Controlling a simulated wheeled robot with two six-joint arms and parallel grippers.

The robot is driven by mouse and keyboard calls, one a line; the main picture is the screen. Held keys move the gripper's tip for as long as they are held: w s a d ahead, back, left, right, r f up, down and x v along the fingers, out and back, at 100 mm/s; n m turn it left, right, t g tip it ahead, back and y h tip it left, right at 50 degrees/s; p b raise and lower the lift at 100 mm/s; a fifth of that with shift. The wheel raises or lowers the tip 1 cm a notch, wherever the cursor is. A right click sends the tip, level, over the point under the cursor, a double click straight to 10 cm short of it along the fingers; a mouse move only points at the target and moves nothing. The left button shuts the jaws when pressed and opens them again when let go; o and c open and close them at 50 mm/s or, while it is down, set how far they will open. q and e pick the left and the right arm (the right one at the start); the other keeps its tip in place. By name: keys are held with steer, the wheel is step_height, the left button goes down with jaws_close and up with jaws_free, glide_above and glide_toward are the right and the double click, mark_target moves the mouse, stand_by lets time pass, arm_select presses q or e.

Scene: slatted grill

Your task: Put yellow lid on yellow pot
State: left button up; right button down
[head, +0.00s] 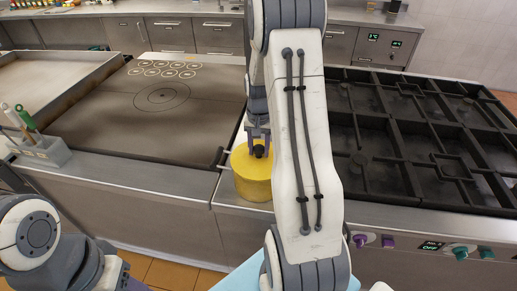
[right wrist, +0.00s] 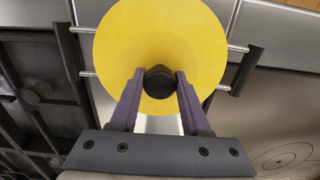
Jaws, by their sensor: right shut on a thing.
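The yellow pot (head: 254,187) stands on the metal strip between the flat griddle and the slatted grill. The yellow lid (head: 240,158) is over the pot's top, and its round yellow face fills the middle of the right wrist view (right wrist: 160,35). My right gripper (head: 258,139) is shut on the lid's black knob (right wrist: 159,82), one finger on each side. The lid looks centred over the pot; I cannot tell whether it rests on the rim. The pot's side handles (right wrist: 237,68) show beyond the lid. My left gripper is not in view; only arm links show at lower left.
The griddle (head: 120,115) lies to the left, with several ring outlines on it. The slatted grill (head: 430,140) lies to the right. A utensil holder (head: 42,150) stands at the left front edge. Part of my right arm hides the strip behind the pot.

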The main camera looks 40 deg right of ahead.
steer(key=shift+c, duration=1.4)
jaws_free()
steer(key=shift+s+a+f, duration=0.1)
steer(key=shift+f, duration=0.1)
step_height(320, 180, up, 9)
steer(key=shift+r+b, duration=0.1)
steer(key=shift+b, duration=0.9)
steer(key=shift+r, duration=0.7)
